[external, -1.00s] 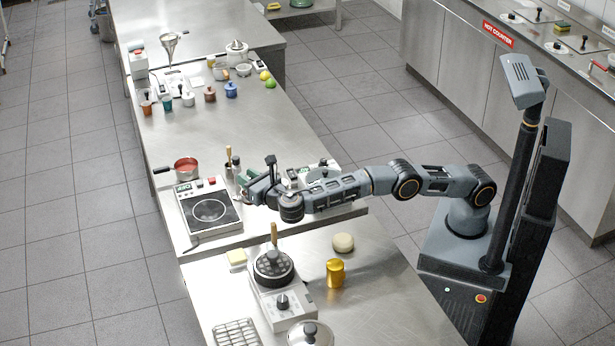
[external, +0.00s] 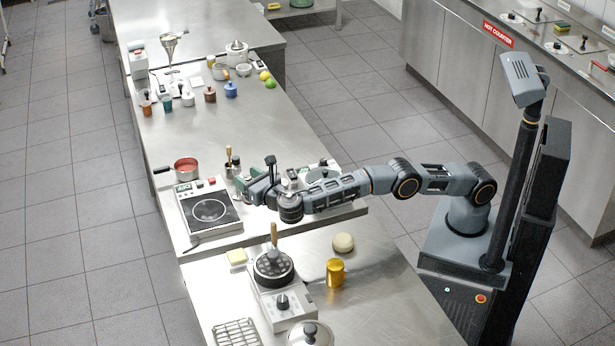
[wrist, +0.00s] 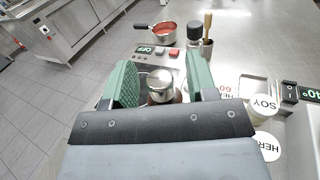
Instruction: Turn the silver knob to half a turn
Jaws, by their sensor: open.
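A silver round-topped piece (wrist: 160,86), which looks like the silver knob, stands between my fingers in the wrist view. My gripper (wrist: 158,90) is open, with one green finger on each side of it. I cannot tell whether either finger touches it. Its lower part is hidden behind my gripper's body. In the external view, my gripper (external: 256,187) is at the right side of the hotplate (external: 209,209), and the knob cannot be made out there.
A red-filled saucepan (wrist: 163,32) stands beyond the hotplate's OFF display (wrist: 151,50). A dark-capped bottle (wrist: 194,36) and a holder with a wooden handle (wrist: 207,44) stand close ahead. A yellow tin (external: 335,273) stands on the nearer counter.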

